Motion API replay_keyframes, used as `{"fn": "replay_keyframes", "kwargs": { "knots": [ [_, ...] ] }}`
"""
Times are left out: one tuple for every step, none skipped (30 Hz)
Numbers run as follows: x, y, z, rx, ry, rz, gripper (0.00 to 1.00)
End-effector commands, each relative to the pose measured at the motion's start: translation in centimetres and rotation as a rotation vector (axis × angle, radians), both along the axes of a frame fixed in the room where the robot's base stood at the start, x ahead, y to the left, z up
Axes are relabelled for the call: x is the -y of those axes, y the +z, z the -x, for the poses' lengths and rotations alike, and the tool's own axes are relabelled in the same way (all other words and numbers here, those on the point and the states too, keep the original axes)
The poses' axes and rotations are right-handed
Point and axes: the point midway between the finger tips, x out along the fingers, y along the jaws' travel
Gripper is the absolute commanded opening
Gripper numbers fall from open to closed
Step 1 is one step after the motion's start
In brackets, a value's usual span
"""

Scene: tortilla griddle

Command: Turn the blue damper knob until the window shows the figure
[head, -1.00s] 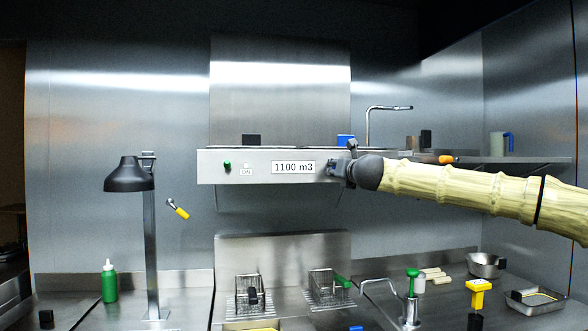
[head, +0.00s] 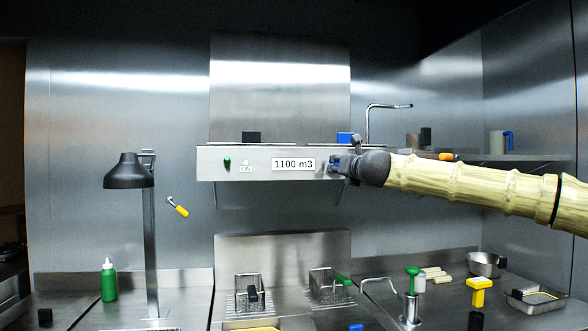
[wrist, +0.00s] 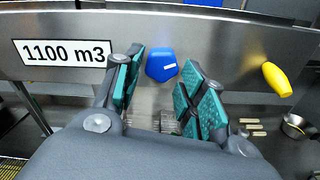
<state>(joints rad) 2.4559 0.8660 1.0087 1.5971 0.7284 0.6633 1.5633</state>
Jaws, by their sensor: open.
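The blue damper knob (wrist: 162,65) is on the steel hood front, with a short white mark on its face pointing to the right and slightly up. The window (head: 293,164) left of it reads "1100 m3"; it also shows in the wrist view (wrist: 63,53). My gripper (wrist: 160,88) is open, with one green-padded finger on each side of the knob in the picture and a visible gap to both. In the head view my gripper (head: 341,165) is at the right end of the hood front and mostly hides the knob.
A green button (head: 227,162) is on the hood's left. A black block (head: 251,137) and a blue block (head: 345,138) are on its top edge. A lamp (head: 129,172) stands left; a shelf (head: 510,159) runs right. The space before the hood is otherwise clear.

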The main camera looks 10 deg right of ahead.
Motion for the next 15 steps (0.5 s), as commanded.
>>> {"fn": "replay_keyframes", "kwargs": {
  "knots": [
    [0.0, -0.1, 0.3, 0.001, 0.0, -0.001, 0.41],
    [0.1, -0.1, 0.5, 0.001, -0.001, -0.001, 0.41],
    [0.1, -0.2, 0.7, 0.0, -0.001, -0.002, 0.41],
    [0.1, -0.2, 0.9, 0.0, -0.001, -0.002, 0.41],
    [0.0, -0.2, 1.1, 0.0, -0.001, -0.002, 0.41],
    [0.0, -0.2, 1.4, 0.0, 0.0, -0.002, 0.41],
    [0.0, -0.1, 1.5, 0.0, 0.0, -0.002, 0.41],
    [0.0, -0.1, 1.7, 0.001, 0.0, -0.002, 0.41],
    [0.0, -0.1, 2.0, 0.001, 0.0, -0.002, 0.41],
    [0.0, -0.1, 2.1, 0.001, 0.0, -0.001, 0.41],
    [0.0, -0.1, 2.3, 0.001, 0.0, -0.001, 0.41],
    [0.0, -0.1, 2.5, 0.001, 0.0, -0.001, 0.41],
    [-0.1, -0.1, 2.7, 0.0, 0.0, -0.001, 0.41],
    [-0.1, -0.1, 2.8, 0.0, 0.0, -0.001, 0.41],
    [-0.1, -0.1, 3.0, 0.0, 0.0, -0.001, 0.41]
  ]
}}
